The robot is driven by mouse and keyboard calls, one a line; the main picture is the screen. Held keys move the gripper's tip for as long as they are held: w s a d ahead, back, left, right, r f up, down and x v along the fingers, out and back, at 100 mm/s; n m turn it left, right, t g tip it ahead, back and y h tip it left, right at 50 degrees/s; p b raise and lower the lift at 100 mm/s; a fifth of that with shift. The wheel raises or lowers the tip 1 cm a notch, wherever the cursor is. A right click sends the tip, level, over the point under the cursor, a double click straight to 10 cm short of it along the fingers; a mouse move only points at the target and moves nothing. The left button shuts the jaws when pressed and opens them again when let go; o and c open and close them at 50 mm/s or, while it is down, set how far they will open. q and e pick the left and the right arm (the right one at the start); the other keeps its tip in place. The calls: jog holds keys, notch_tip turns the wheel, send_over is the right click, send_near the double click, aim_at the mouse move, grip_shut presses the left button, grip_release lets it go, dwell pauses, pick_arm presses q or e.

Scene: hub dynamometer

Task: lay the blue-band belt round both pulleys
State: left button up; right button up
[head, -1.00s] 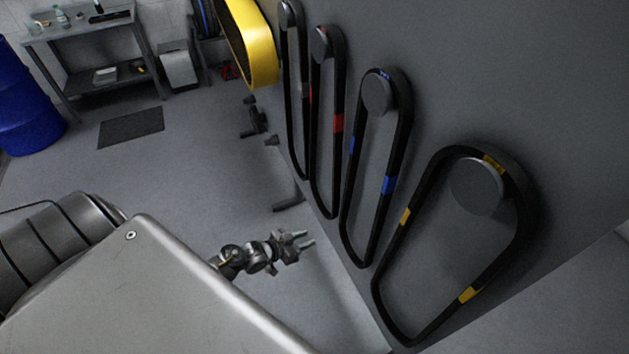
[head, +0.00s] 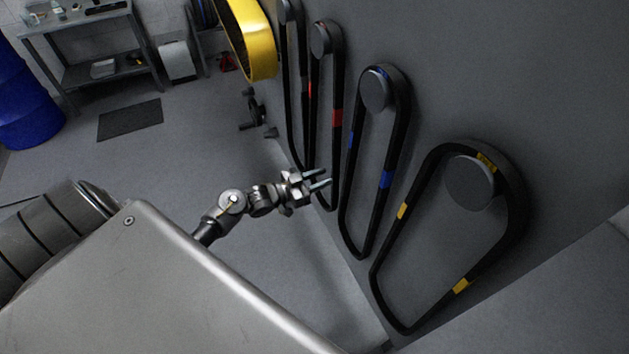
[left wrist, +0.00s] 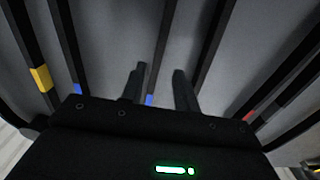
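The blue-band belt (head: 386,180) is a long black loop with blue marks. It hangs on a round grey peg (head: 376,89) on the grey wall panel, between the red-marked and yellow-marked belts. My left gripper (head: 328,179) is open and empty, its fingers pointing at the panel, left of the blue-band belt in the head view. In the left wrist view, the open fingers (left wrist: 157,72) have a black strand with a blue mark (left wrist: 149,99) showing between them; I cannot tell its depth. I cannot identify the two pulleys in these views. My right gripper is not in view.
The yellow-marked belt (head: 462,285) hangs to the right, the red-marked belt (head: 337,118) to the left. A yellow ring-shaped part (head: 262,55) stands out at the top. A bench (head: 80,30) and blue drum (head: 25,100) stand far left. The floor between is mostly clear.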

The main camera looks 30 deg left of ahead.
aim_at(346, 169)
pick_arm(q)
jog(key=shift+b+x, duration=1.55)
jog(key=shift+x, duration=3.15)
grip_shut()
jog(key=shift+r, duration=0.1)
jog(key=shift+r, duration=0.15)
jog(key=shift+r+p, duration=0.65)
jog(key=shift+p, duration=0.1)
jog(key=shift+a, duration=0.1)
